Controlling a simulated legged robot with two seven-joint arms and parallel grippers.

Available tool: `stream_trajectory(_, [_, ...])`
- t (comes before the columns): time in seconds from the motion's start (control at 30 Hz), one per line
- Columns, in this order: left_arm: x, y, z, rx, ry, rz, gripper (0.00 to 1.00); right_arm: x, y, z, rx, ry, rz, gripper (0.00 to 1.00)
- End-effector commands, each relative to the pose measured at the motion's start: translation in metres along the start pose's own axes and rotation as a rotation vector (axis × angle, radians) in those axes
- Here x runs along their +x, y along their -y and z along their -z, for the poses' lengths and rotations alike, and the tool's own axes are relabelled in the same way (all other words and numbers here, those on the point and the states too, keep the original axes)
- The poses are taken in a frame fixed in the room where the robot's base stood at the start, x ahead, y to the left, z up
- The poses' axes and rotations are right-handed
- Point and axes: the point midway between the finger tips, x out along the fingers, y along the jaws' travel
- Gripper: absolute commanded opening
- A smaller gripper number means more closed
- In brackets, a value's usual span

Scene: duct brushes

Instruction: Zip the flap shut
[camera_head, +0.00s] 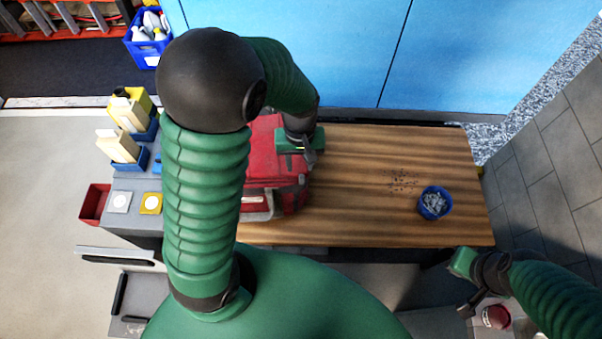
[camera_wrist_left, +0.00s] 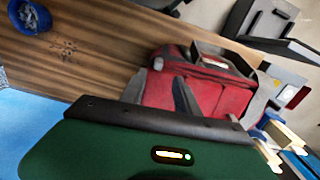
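A red bag (camera_head: 262,180) with grey trim lies on the wooden worktop, partly hidden behind my left arm in the head view. It also shows in the left wrist view (camera_wrist_left: 225,97), with a grey and black top part. No zip pull or flap edge can be made out. My left gripper (camera_head: 308,153) is at the bag's far right edge. In the left wrist view two grey fingers stand apart in front of the bag, with nothing visible held between them. I cannot tell whether they touch it. My right gripper (camera_head: 464,287) hangs off the worktop's front right corner, its fingers unclear.
A blue bowl of grey pieces (camera_head: 434,203) stands on the worktop's right, beside scattered dark specks (camera_head: 403,182). Blue bins with bottles (camera_head: 123,147) and a red tray (camera_head: 94,204) are at the left. The worktop (camera_head: 350,215) is mostly clear between bag and bowl.

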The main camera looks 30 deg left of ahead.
Motion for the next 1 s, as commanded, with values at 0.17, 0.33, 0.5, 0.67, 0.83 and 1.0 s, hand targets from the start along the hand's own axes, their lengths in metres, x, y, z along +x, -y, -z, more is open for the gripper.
stream_trajectory(0.17, [0.043,0.000,-0.002,0.003,0.003,0.003,0.37,0.002,0.000,-0.001,0.001,0.000,0.000,0.00])
stream_trajectory(0.33, [0.064,0.001,0.000,0.003,0.001,-0.001,0.37,0.003,0.000,-0.001,0.001,0.000,0.000,0.00])
stream_trajectory(0.5, [0.068,0.001,0.001,0.004,-0.001,-0.003,0.37,0.003,0.000,-0.001,0.001,0.000,0.000,0.00])
stream_trajectory(0.67, [0.067,0.000,0.000,0.003,-0.001,-0.002,0.33,0.003,0.000,-0.001,0.001,0.000,0.000,0.00])
stream_trajectory(0.83, [0.067,0.000,0.000,0.003,-0.001,-0.001,0.11,0.003,0.000,-0.001,0.001,0.000,0.000,0.00])
stream_trajectory(1.0, [0.067,0.000,0.000,0.003,0.000,-0.001,0.00,0.003,0.000,-0.001,0.001,0.000,0.000,0.00])
